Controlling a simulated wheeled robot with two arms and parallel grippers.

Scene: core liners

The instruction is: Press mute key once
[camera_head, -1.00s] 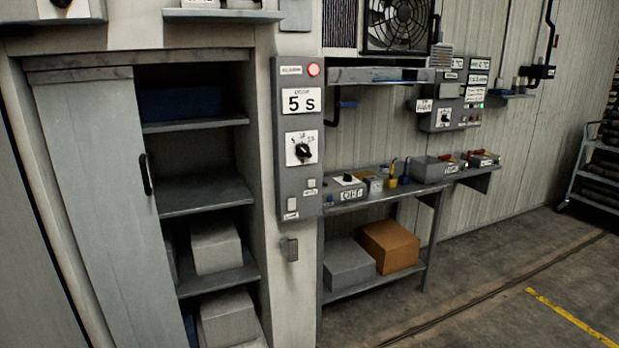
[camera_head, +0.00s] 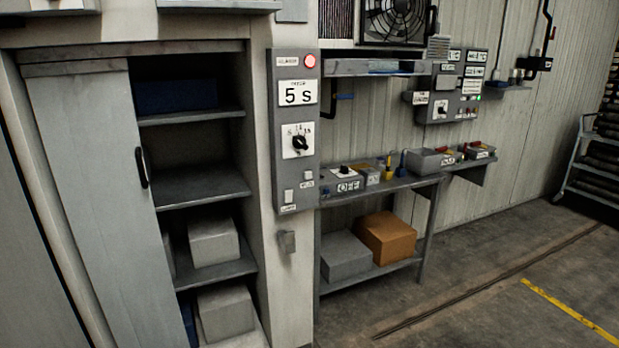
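A tall grey control panel (camera_head: 294,130) is mounted on the pillar right of the open cabinet. It has a lit red lamp (camera_head: 310,61) at the top, a "5 S" display (camera_head: 297,93) and a black rotary knob (camera_head: 299,143) on a white plate. Two small light keys sit low on the panel, an upper right key (camera_head: 308,175) and a lower left key (camera_head: 288,196). Their labels are too small to read surely, so I cannot tell which is the mute key. Neither of my grippers shows in the head view.
An open cabinet (camera_head: 190,205) with grey boxes stands at the left. A workbench (camera_head: 385,191) with a box marked "OFF" (camera_head: 346,185) and small items is right of the panel. A second panel (camera_head: 455,95) hangs further back. The floor (camera_head: 470,290) at the right is clear.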

